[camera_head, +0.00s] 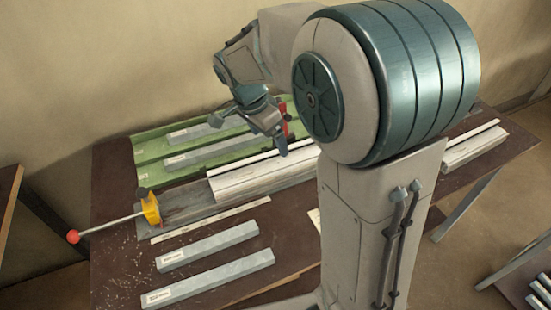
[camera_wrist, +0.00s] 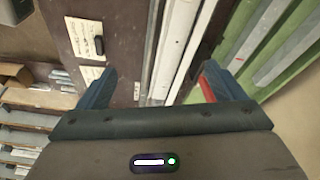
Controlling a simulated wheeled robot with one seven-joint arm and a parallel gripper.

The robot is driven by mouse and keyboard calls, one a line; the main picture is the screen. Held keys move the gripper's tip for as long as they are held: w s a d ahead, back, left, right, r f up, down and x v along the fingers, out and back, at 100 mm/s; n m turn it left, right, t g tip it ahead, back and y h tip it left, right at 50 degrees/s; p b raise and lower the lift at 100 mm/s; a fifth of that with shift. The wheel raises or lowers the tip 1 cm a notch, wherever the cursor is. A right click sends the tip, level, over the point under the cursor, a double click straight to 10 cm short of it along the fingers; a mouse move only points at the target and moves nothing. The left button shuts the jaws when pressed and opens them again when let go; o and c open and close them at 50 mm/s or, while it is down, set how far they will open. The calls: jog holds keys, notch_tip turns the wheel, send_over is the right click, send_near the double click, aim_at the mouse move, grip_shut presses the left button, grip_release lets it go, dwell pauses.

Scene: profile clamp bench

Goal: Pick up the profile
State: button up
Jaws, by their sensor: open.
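Several grey bar-shaped profiles are in view, and I cannot tell which one the task means. In the head view, two labelled profiles (camera_head: 207,245) (camera_head: 208,279) lie apart on the front of the bench. Two more (camera_head: 195,131) (camera_head: 210,150) lie on the green tray at the back; grey bars on green also show in the wrist view (camera_wrist: 272,40). My gripper (camera_head: 282,134) is over the bench near the long pale rail (camera_head: 255,174). In the wrist view my gripper (camera_wrist: 160,88) is open and empty, with the rail (camera_wrist: 176,45) running between its fingers.
A yellow clamp (camera_head: 151,209) with a red-knobbed lever (camera_head: 73,237) stands at the rail's left end. A paper scale strip (camera_head: 210,220) lies before it. The green tray (camera_head: 150,150) is near the wall. A rack with bars (camera_head: 540,290) stands at lower right. My arm hides the bench's middle right.

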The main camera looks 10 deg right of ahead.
jog(key=w+a+f+m+h, duration=0.1)
jog(key=w+a+m, duration=0.1)
jog(key=w+m, duration=0.15)
send_over(278, 162)
jog(key=a, duration=0.3)
jog(key=shift+n+h, duration=0.25)
jog(key=shift+h, duration=0.05)
notch_tip(278, 162, down, 8)
jog(key=shift+s+d+p, duration=0.1)
jog(key=shift+p, duration=0.2)
jog(key=shift+p+x, duration=0.6)
jog(key=shift+x, duration=2.1)
jog(key=shift+s+r, duration=0.1)
jog(key=shift+s, duration=0.05)
jog(key=c, duration=1.4)
